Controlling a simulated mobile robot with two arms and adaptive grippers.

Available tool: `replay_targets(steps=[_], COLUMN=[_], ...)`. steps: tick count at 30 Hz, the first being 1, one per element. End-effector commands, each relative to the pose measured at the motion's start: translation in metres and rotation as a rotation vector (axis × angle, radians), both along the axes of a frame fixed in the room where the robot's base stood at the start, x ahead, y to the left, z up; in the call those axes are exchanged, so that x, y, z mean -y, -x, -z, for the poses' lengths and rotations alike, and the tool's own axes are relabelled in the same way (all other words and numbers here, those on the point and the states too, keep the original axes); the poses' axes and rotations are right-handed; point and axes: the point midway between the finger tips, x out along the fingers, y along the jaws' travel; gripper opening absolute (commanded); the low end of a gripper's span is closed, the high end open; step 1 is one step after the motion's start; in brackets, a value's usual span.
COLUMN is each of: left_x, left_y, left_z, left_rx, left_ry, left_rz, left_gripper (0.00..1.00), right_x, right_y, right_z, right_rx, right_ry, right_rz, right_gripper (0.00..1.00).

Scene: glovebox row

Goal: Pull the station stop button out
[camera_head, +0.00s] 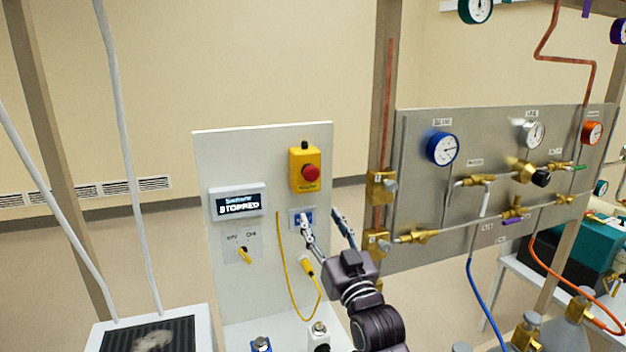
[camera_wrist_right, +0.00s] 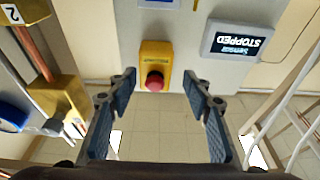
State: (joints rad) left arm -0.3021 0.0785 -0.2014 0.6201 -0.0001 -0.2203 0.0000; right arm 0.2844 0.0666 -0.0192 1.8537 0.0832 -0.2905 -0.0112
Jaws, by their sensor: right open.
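The station stop button (camera_head: 311,173) is a red mushroom head on a yellow box (camera_head: 304,157) near the top of a white upright panel (camera_head: 265,141). In the right wrist view the red button (camera_wrist_right: 155,81) on its yellow box (camera_wrist_right: 154,56) lies between and beyond my fingers. A display (camera_head: 238,203) left of the box reads "STOPPED". My right gripper (camera_head: 324,216) is open and empty, below and to the right of the button and apart from it. Its open fingers also show in the right wrist view (camera_wrist_right: 162,98). My left gripper is not in view.
A rotary switch (camera_head: 244,254) and a hanging yellow cable (camera_head: 291,290) are lower on the panel. A metal gas panel (camera_head: 425,250) with gauges and brass valves stands close on the right. The space in front of the button is clear.

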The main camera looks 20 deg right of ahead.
Motion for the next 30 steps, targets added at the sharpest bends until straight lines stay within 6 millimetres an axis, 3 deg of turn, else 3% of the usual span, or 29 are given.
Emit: replay_targets(steps=[2, 6, 21, 30], left_x=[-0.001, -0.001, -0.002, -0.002], left_y=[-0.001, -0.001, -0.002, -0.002], left_z=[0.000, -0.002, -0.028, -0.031], left_rx=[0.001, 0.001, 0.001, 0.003], left_ry=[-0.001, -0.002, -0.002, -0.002], left_rz=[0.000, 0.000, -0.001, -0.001], left_gripper=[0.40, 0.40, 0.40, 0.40], right_x=[0.003, 0.005, 0.003, 0.003], right_y=[-0.004, -0.008, -0.066, -0.077], right_z=[-0.028, -0.047, -0.072, -0.074], right_rx=[0.074, 0.121, 0.119, 0.119], right_ry=[-0.009, -0.015, -0.015, -0.014], right_rz=[0.005, 0.007, 0.006, 0.006], right_gripper=[0.46, 0.46, 0.46, 0.46])
